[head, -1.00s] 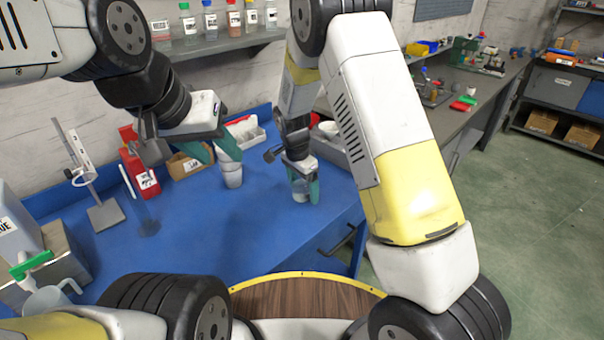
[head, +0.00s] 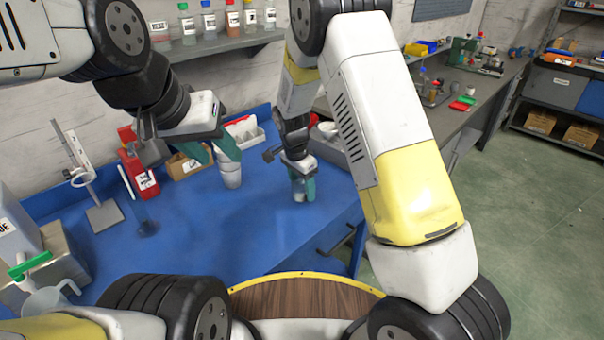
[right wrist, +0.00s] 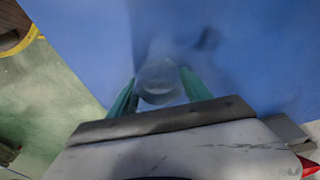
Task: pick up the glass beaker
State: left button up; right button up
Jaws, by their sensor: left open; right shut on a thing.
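The clear glass beaker (head: 298,188) stands at the right part of the blue bench, partly hidden by the fingers. My right gripper (head: 304,187) is shut on it, with a teal finger on each side. In the right wrist view the beaker's round rim (right wrist: 158,80) shows between the two teal fingers (right wrist: 156,90). I cannot tell whether its base touches the bench. My left gripper (head: 214,156) is open and empty, by the white cups.
White stacked cups (head: 231,176) stand under the left gripper. A red bottle (head: 138,165), cardboard box (head: 186,166) and ring stand (head: 104,214) are to the left. A dark, see-through item (head: 146,222) is nearby. The blue bench (head: 230,225) is clear in front.

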jog(key=shift+r, duration=1.45)
jog(key=shift+s+a+r, duration=0.1)
jog(key=shift+s+r, duration=0.05)
jog(key=shift+r, duration=0.1)
jog(key=s+a, duration=0.2)
jog(key=s, duration=0.2)
jog(key=s+a+r, duration=0.1)
jog(key=s, duration=0.4)
jog(key=s+a, duration=0.2)
jog(key=s, duration=0.3)
jog(key=shift+s+a+r, duration=0.2)
jog(key=shift+s+a, duration=0.05)
jog(key=shift+a, duration=0.05)
jog(key=shift+d, duration=0.1)
dwell(0.3)
